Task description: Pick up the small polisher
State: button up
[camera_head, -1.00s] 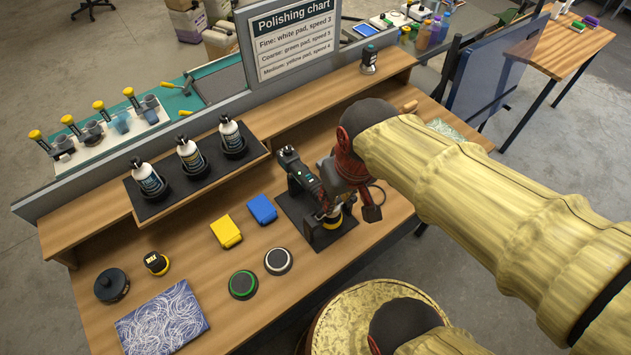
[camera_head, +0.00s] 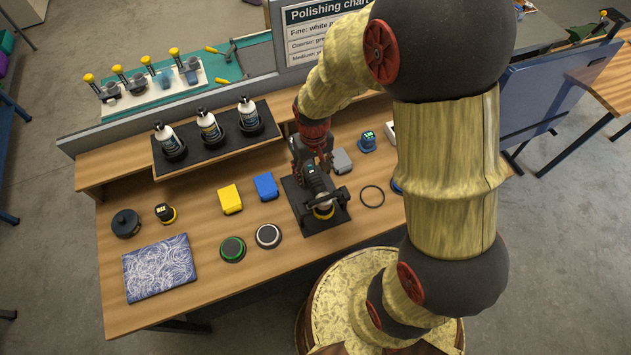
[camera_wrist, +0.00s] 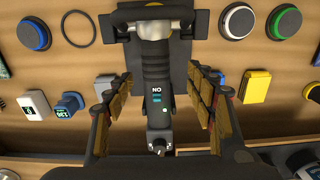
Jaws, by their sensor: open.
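The small polisher (camera_head: 318,183) is dark, with a small green light and a yellow ring near its head. It sits on a black stand (camera_head: 334,222) on the wooden bench. My gripper (camera_head: 312,158) is at the polisher's far end in the head view, partly hiding it. In the wrist view, my gripper (camera_wrist: 160,82) is open, with one finger on each side of the polisher's body (camera_wrist: 157,90). Gaps show between the fingers and the body. I cannot tell how far down the fingers reach.
Blue (camera_head: 265,186) and yellow (camera_head: 230,198) blocks and two round pads (camera_head: 268,235) lie left of the stand. A grey box (camera_head: 342,161), a blue device (camera_head: 367,142) and a black ring (camera_head: 372,196) lie right. Bottles (camera_head: 208,128) stand on the raised shelf behind.

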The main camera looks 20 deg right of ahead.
aim_at(315, 179)
jog(key=f, duration=0.7)
jog(key=shift+w+d, duration=0.1)
jog(key=shift+d, duration=0.2)
jog(key=shift+c, duration=0.5)
grip_shut()
